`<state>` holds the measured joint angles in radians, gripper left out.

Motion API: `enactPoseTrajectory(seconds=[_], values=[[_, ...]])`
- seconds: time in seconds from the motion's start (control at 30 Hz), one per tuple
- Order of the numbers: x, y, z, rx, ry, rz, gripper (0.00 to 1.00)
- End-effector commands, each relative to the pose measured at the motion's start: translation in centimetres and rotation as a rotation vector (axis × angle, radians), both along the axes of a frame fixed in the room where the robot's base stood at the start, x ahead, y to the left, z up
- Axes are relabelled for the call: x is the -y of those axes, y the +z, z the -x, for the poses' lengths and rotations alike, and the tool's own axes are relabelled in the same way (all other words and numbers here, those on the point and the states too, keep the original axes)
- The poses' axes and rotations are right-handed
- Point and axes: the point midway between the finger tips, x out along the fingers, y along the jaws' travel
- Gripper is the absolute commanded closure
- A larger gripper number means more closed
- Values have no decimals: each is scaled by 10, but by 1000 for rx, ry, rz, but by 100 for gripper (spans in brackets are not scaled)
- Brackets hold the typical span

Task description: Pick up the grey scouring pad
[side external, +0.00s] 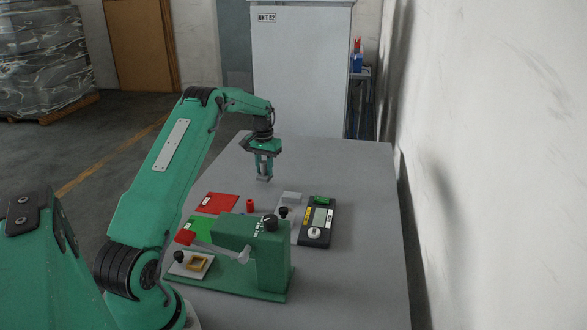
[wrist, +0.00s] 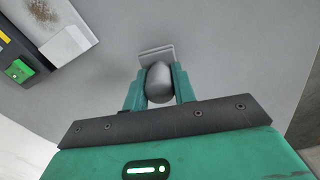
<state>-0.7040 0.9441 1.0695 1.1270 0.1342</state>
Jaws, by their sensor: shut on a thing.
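My gripper (side external: 264,174) is above the back part of the grey table. In the wrist view my gripper (wrist: 159,80) is shut on a grey piece, which looks like the grey scouring pad (wrist: 158,84). It has a rounded body between the teal fingers and a flat grey slab just beyond the fingertips. In the side view only a small grey end of it shows, and it appears clear of the table.
A light grey block (side external: 291,197) lies by a plate with a black knob (side external: 283,212). A dark device (side external: 318,221) is right of it. A green lever stand (side external: 255,255), red plate (side external: 217,203) and small red cylinder (side external: 250,205) stand nearby. The table's right side (side external: 365,230) is clear.

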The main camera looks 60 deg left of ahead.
Motion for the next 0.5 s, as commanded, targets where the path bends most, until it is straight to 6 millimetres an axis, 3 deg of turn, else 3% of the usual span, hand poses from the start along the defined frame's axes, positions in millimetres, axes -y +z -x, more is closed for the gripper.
enactPoseTrajectory(seconds=[0.1,0.5], values=[[3,18,-1,2,-2,-1,97],[70,57,-12,1,-4,-1,97]])
